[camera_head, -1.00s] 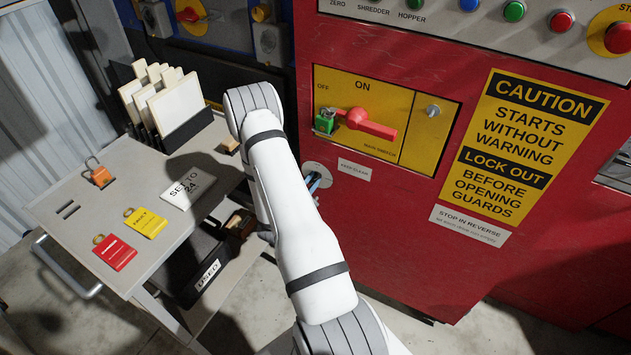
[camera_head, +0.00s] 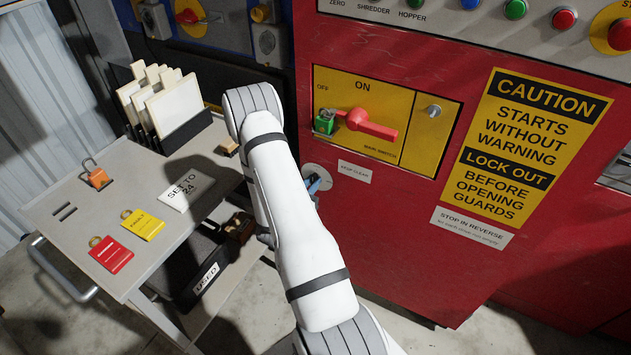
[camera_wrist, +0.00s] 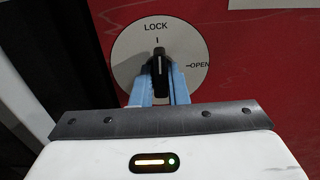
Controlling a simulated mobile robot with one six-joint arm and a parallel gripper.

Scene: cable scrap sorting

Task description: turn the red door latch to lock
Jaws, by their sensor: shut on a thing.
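The latch is a black knob (camera_wrist: 160,72) on a round pale dial plate (camera_wrist: 130,58), fixed to the red machine panel. In the wrist view the dial reads LOCK at the top and OPEN at the right. The knob stands upright, its pale mark in line with the tick under LOCK. My gripper (camera_wrist: 159,84) has its blue fingers shut on the knob, one on each side. In the head view the dial plate (camera_head: 314,171) shows beside my arm, with my gripper (camera_head: 319,183) at it; the knob is mostly hidden there.
Above the dial is a yellow main switch plate (camera_head: 415,150) with a red handle (camera_head: 370,125) and a green padlock (camera_head: 325,122). At left a grey cart (camera_head: 60,185) holds tags, an orange padlock (camera_head: 96,177) and a white-card rack (camera_head: 185,138). A dark bin (camera_head: 190,285) sits lower.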

